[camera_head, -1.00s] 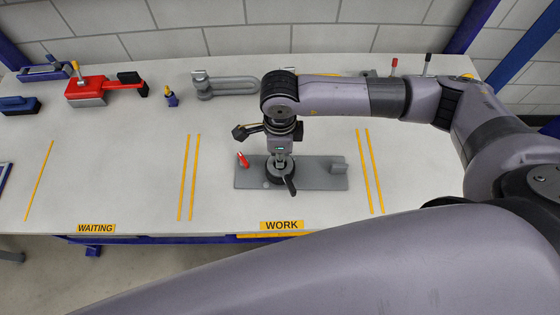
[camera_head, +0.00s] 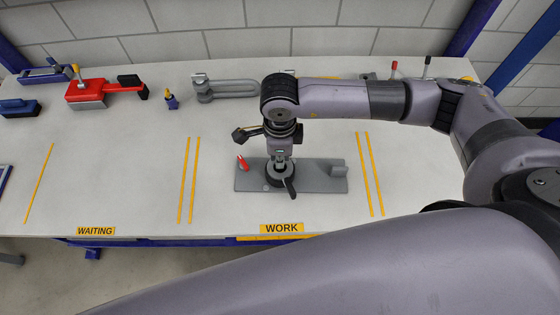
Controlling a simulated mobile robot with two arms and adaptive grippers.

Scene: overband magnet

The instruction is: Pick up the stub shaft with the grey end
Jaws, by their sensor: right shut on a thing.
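My right gripper (camera_head: 279,163) points straight down over the grey fixture (camera_head: 318,177) in the work area. It is shut on a slim thing at the fixture's round dark hub, which I take to be the stub shaft with the grey end. The fingers and the hub hide most of it, so I cannot make out its end colour or how deep it sits in the hub. My left gripper is not in view.
The fixture has a black lever (camera_head: 290,188) in front and a red part (camera_head: 243,162) at its left. Behind are a blue-and-yellow piece (camera_head: 171,101), a grey bracket (camera_head: 230,87) and a red tool (camera_head: 90,92). The waiting area at left is bare.

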